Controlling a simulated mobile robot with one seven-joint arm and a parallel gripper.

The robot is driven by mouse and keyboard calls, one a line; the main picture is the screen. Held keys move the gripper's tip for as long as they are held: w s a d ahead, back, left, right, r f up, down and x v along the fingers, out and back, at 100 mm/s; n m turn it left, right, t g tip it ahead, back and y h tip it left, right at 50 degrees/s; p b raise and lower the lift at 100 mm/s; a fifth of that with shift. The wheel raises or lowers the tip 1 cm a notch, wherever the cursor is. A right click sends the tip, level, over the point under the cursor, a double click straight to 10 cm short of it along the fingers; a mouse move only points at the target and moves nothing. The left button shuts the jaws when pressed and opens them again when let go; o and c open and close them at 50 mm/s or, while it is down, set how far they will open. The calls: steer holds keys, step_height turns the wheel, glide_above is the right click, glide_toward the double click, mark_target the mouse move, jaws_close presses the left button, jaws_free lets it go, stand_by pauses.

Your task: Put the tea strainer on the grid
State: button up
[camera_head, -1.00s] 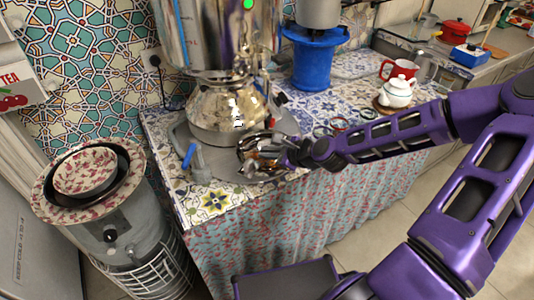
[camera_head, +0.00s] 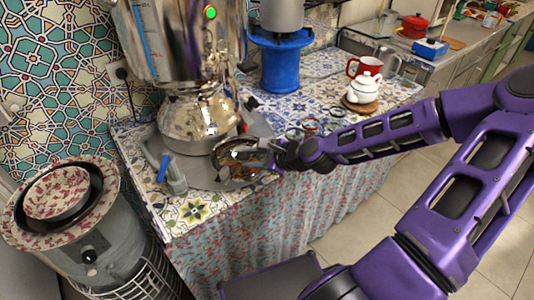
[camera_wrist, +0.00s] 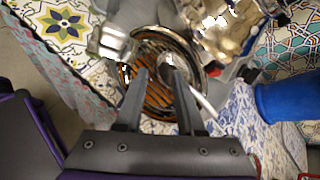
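The grid (camera_wrist: 158,95) shows in the wrist view as dark and orange bars inside a round shiny metal rim. My gripper (camera_wrist: 157,72) is over it, fingers apart, with bars visible between them. A small shiny metal piece that looks like the tea strainer (camera_wrist: 172,61) is at the right fingertip. A pale handle-like bar (camera_wrist: 206,106) runs down and right from there. Whether the strainer touches the grid or the finger I cannot tell. In the head view my gripper (camera_head: 252,160) is at the round metal dish in front of the samovar, hiding part of it.
The samovar (camera_head: 190,45) with its shiny teapot-like lower part (camera_head: 200,115) stands just behind. A grey tap piece with blue handle (camera_head: 172,175) is close on the left. A blue stand (camera_head: 280,65), red mug (camera_head: 364,67) and white teapot (camera_head: 364,89) are farther right.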

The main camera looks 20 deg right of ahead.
steer(key=p+v, duration=0.2)
steer(key=v, duration=0.5)
steer(key=shift+r, duration=0.15)
steer(key=shift+s+d, duration=0.1)
steer(key=shift+s, duration=0.05)
